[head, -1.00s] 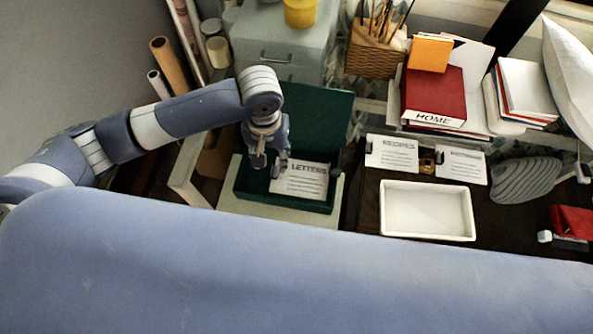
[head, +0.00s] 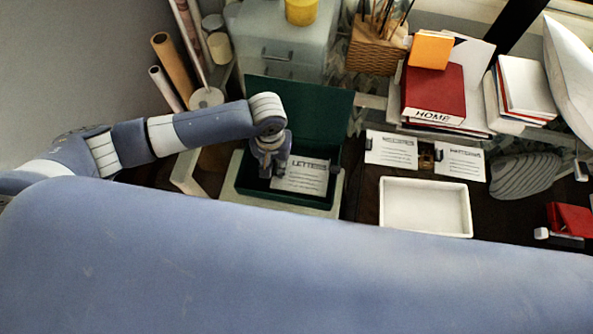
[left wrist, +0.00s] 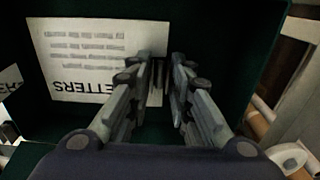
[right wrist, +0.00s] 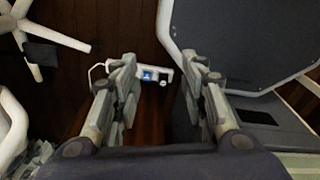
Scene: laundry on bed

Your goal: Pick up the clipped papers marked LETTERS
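The clipped papers marked LETTERS (head: 303,174) lie in the open green box (head: 285,199), print facing up. In the left wrist view the papers (left wrist: 88,60) appear upside down. My left gripper (head: 271,170) is down in the box at the papers' left end. In the left wrist view its fingers (left wrist: 163,82) are partly closed, with a visible gap between them. The papers' edge and a dark clip show in that gap; I cannot tell whether the fingers touch them. My right gripper (right wrist: 160,80) is open and empty, above the dark floor, away from the box.
The box's raised lid (head: 300,110) stands behind the papers. To the right are two other clipped papers (head: 391,149) (head: 460,162), a white tray (head: 425,207) and a red book marked HOME (head: 433,92). Rolled tubes (head: 172,65) stand behind my left arm.

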